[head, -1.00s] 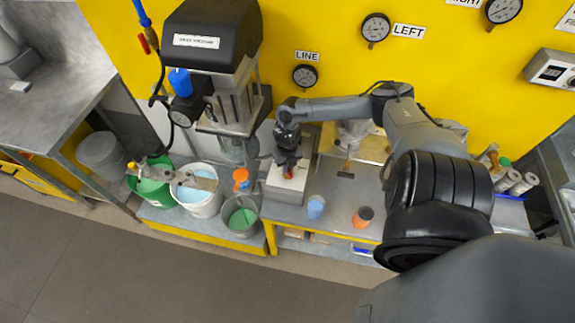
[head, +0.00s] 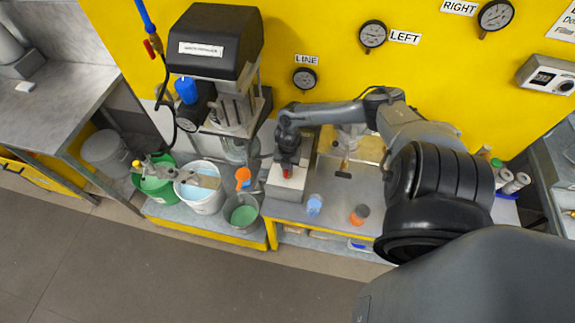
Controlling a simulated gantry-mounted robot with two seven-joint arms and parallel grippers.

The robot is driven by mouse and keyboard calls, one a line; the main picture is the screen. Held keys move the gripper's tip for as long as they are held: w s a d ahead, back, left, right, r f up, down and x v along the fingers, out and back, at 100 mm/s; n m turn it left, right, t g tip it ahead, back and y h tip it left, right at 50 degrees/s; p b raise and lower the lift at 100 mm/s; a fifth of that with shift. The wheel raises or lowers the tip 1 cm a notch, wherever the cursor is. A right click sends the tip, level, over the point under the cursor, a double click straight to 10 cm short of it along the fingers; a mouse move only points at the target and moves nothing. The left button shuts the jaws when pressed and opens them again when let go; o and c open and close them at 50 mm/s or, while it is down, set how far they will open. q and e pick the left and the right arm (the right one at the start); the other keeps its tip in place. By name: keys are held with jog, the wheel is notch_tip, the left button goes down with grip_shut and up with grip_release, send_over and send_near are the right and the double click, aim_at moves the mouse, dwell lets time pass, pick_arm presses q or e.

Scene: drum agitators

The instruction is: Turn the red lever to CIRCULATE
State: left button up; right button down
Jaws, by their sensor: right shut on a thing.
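My right gripper (head: 287,165) reaches down from its arm onto a small box with a light top (head: 287,183) on the bench. It is shut on the red lever (head: 287,173), of which only a small red part shows below the fingers. The fingers hide the rest of the lever, and I cannot read any CIRCULATE marking or tell which way the lever points. My left gripper is not in view.
A dark-headed machine (head: 215,42) stands left of the box. A green bucket (head: 154,187), a white bucket (head: 201,206) and a grey bucket (head: 241,221) stand below it. A blue cup (head: 314,205) and an orange cup (head: 360,215) stand right of the box.

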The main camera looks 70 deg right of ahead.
dwell(0.4)
jog(key=c, duration=1.1)
grip_release()
jog(key=shift+c, duration=0.2)
jog(key=shift+r, duration=0.55)
notch_tip(320, 180, up, 10)
jog(key=shift+f, duration=0.15)
jog(key=shift+s, duration=0.15)
